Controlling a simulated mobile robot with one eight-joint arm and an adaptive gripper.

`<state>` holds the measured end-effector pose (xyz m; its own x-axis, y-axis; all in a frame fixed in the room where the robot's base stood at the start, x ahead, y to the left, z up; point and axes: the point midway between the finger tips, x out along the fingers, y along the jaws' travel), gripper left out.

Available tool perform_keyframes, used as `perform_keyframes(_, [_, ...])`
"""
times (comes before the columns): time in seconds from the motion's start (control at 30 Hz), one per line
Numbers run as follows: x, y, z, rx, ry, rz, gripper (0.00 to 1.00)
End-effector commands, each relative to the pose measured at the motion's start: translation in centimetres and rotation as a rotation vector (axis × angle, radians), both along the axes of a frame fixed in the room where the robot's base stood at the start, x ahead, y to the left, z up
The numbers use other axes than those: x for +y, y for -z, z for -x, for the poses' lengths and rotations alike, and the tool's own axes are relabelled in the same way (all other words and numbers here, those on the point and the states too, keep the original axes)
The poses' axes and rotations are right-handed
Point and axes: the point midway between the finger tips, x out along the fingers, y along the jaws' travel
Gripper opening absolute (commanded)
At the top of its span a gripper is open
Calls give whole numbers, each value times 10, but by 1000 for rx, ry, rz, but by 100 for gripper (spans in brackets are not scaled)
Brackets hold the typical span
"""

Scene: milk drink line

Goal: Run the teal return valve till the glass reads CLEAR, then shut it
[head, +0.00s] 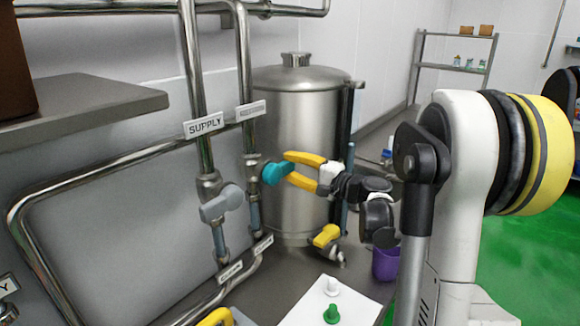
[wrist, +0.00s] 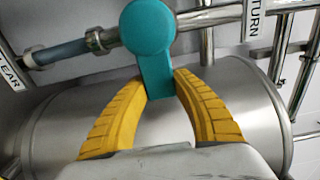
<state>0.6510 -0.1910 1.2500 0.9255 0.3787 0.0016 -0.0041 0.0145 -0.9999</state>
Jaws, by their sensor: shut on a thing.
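The teal return valve handle (head: 275,173) sits on the right-hand pipe, under a tag too small to read in the head view. My gripper (head: 289,167) has its yellow fingers at the handle. In the wrist view, the fingertips close on both sides of the teal lever (wrist: 155,72), below its round hub. A blue-grey glass section (wrist: 62,52) lies on the pipe beside the valve. A tag at the left edge (wrist: 10,70) shows "LEAR", its start cut off. The RETURN tag (wrist: 256,20) is at upper right. The glass also shows in the head view (head: 255,212).
A grey valve handle (head: 222,203) is on the SUPPLY pipe, left of the teal one. A steel tank (head: 295,110) stands close behind, with a yellow tap handle (head: 326,236). A purple cup (head: 385,265) and a white sheet (head: 305,308) with white and green pieces are in front.

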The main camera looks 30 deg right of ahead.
Motion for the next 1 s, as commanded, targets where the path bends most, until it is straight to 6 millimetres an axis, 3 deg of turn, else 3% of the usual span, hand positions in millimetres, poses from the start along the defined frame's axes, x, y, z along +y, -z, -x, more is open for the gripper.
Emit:
perform_keyframes(0.27, [1, 1, 0, 2, -3, 0, 0])
perform_keyframes(0.3, [1, 1, 0, 2, -3, 1, 35])
perform_keyframes(0.37, [1, 1, 0, 2, -3, 1, 54])
perform_keyframes(0.4, [1, 1, 0, 2, -2, 1, 56])
perform_keyframes(0.77, [-2, 0, 5, 1, 1, 0, 56])
perform_keyframes(1.0, [-20, 0, 48, 1, 3, 0, 56])
